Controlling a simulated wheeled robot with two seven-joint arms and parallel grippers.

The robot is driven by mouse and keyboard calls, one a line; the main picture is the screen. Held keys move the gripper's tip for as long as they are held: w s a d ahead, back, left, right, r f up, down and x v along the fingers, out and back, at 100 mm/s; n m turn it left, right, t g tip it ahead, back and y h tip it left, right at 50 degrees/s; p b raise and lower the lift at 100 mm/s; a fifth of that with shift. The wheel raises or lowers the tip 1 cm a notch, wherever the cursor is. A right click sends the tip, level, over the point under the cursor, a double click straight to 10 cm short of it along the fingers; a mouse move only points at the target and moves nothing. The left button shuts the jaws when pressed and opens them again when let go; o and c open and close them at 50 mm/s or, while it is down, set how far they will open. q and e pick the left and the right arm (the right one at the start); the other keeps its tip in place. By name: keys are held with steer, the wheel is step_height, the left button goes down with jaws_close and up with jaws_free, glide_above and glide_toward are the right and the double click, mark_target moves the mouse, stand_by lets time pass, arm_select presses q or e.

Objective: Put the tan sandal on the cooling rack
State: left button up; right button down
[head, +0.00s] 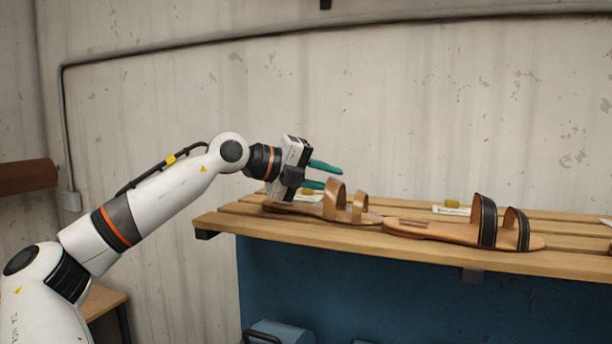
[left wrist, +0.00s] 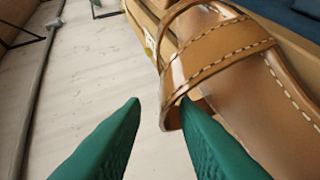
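The tan sandal (head: 318,210) lies sole down on a slatted wooden rack (head: 575,262), near its left end, with two tan straps standing up. My left gripper (head: 333,177) is at the sandal's taller strap, its teal fingers spread. In the left wrist view, that tan strap (left wrist: 215,50) with pale stitching is close up. Its edge shows between the fingertips, beside the right-hand finger of the left gripper (left wrist: 160,100). I cannot tell whether they touch. My right gripper is not in view.
A second sandal with dark straps (head: 435,231) lies to the right on the same rack. Small yellow items on pale cards (head: 452,206) sit behind the sandals. A blue panel (head: 380,290) is below the rack, and a concrete wall (head: 450,110) stands behind.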

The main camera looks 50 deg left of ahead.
arm_select(q)
steer(key=b+v, duration=0.6)
steer(key=v, duration=0.5)
steer(key=shift+s, duration=0.35)
